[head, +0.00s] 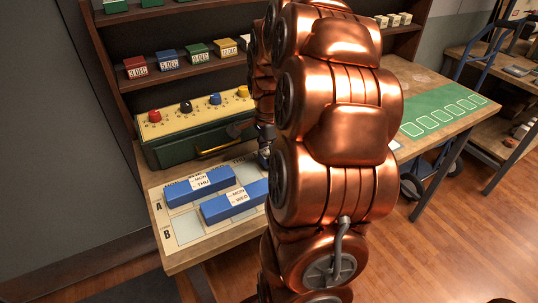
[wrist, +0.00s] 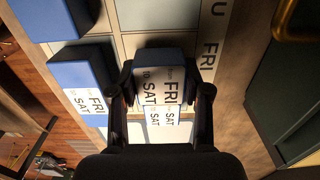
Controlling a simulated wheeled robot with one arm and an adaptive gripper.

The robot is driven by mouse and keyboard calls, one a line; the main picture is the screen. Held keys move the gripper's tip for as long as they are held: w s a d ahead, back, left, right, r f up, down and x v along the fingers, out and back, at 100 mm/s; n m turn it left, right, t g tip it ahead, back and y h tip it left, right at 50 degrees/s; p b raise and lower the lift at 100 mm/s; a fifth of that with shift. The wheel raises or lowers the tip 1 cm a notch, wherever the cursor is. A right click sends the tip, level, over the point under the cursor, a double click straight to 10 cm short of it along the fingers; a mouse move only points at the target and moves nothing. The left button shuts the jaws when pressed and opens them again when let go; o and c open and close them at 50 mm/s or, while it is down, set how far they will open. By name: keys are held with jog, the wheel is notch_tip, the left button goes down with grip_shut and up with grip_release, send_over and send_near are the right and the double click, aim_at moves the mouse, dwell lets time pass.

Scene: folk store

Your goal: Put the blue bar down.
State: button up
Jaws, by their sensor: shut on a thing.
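My gripper (wrist: 161,98) is shut on a blue bar (wrist: 165,53) with a white label reading FRI TO SAT, in the wrist view. The bar is over the white planner board (wrist: 130,15), which has pale cells and day names; I cannot tell whether it touches the board. In the head view my arm hides most of the gripper and the held bar. Two other blue bars lie on the board there, one labelled MON–THU (head: 180,197) and one MON–WED (head: 216,213), in the rows marked A and B.
A green box with a cream top (head: 165,128) and coloured knobs stands behind the board. A shelf (head: 190,76) above it holds coloured date blocks. A green card mat (head: 445,116) lies on the table at right. Pale cells at the board's front left are bare.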

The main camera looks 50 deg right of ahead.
aim_at(268, 152)
jog(key=shift+f, duration=0.6)
jog(key=shift+f, duration=0.1)
jog(key=shift+f, duration=0.1)
jog(key=o, duration=1.2)
notch_tip(268, 152, up, 11)
jog(key=shift+d+f+b, duration=0.1)
jog(key=shift+b, duration=0.5)
jog(key=shift+r, duration=0.85)
